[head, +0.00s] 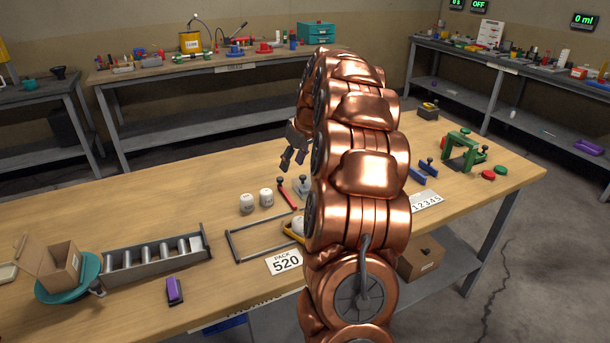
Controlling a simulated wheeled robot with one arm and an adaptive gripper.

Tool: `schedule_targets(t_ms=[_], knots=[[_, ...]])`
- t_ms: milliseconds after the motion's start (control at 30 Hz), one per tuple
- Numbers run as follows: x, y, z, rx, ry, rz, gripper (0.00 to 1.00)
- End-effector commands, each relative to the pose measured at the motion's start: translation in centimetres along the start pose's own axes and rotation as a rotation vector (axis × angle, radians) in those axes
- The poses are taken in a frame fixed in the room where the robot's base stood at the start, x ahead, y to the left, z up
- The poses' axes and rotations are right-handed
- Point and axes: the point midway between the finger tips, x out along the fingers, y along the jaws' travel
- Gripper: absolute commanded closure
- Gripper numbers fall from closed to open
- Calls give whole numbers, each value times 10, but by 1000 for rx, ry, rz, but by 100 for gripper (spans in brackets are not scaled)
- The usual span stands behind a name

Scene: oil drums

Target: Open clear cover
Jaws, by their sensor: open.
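I cannot make out a clear cover in the head view; my copper-coloured arm hides part of the bench. My gripper (293,160) hangs above the wooden workbench (215,192), left of my arm, its fingers pointing down and apart with nothing visible between them. Below it are a red-handled tool (288,195) and a small grey device with a dark knob (303,187), both apart from the fingers.
Two white cans (257,199) stand left of the tool. A green press (463,150) stands right. The bench's back left is clear.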

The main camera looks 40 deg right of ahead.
Motion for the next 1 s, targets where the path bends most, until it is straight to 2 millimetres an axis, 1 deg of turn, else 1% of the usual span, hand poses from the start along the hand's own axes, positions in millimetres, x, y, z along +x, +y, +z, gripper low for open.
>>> schedule_targets(t_ms=[33, 100, 200, 300, 467, 567, 667, 900, 1000], knots=[[6, 21, 3, 10, 8, 12, 51], [7, 42, 4, 12, 22, 29, 51], [8, 62, 7, 14, 34, 44, 51], [10, 71, 8, 14, 37, 51, 51], [17, 74, 8, 13, 39, 52, 51], [25, 74, 7, 13, 39, 53, 51], [38, 74, 7, 13, 37, 52, 51], [73, 75, 6, 12, 35, 50, 51], [83, 76, 6, 13, 36, 51, 51]])
